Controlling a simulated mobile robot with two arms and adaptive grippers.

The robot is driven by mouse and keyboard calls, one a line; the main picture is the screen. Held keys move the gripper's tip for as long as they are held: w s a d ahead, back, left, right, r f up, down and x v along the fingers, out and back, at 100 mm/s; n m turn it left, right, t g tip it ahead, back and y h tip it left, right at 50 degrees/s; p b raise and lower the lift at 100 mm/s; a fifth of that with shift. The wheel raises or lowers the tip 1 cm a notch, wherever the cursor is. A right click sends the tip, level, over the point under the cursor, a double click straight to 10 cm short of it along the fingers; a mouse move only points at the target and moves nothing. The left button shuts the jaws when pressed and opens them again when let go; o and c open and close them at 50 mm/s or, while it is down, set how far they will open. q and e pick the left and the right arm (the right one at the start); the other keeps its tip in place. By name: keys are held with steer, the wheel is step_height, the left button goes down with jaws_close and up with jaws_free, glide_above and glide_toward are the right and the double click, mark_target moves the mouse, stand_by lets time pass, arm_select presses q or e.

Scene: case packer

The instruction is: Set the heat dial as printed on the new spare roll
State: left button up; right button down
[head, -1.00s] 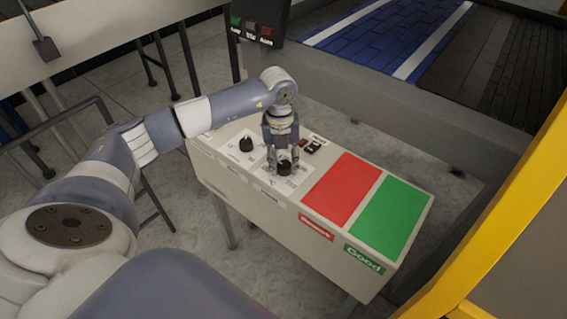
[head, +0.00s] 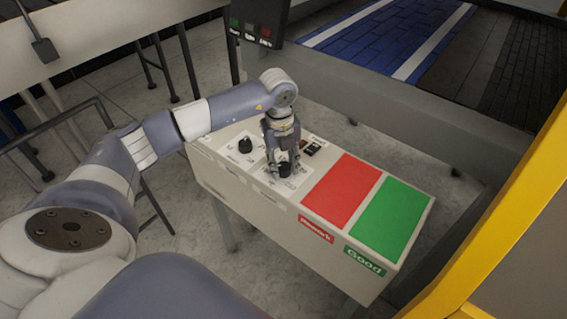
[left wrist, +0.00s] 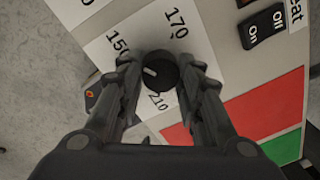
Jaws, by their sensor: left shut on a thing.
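The heat dial (left wrist: 159,82) is a round black knob on a white printed scale. In the left wrist view the numbers 150, 170 and 210 show around it; part of the scale is hidden by my fingers. The knob's white mark points left and slightly up, roughly to the 150 side. My left gripper (left wrist: 160,88) is shut on the knob from above, one finger on each side. In the head view my left gripper (head: 282,168) stands on the panel over the dial (head: 284,172). My right gripper and the spare roll are not in view.
The control box (head: 285,215) also carries a second black knob (head: 245,146), small switches (head: 311,148), a red pad (head: 342,190) and a green pad (head: 390,221). An On/Off switch (left wrist: 262,26) sits near the dial. A yellow frame (head: 510,210) stands at right.

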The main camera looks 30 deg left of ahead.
mark_target(281, 167)
arm_select(q)
steer(key=o, duration=1.1)
steer(key=shift+c, duration=0.2)
step_height(281, 167, up, 12)
steer(key=shift+s+a, duration=0.2)
steer(key=shift+s, duration=0.05)
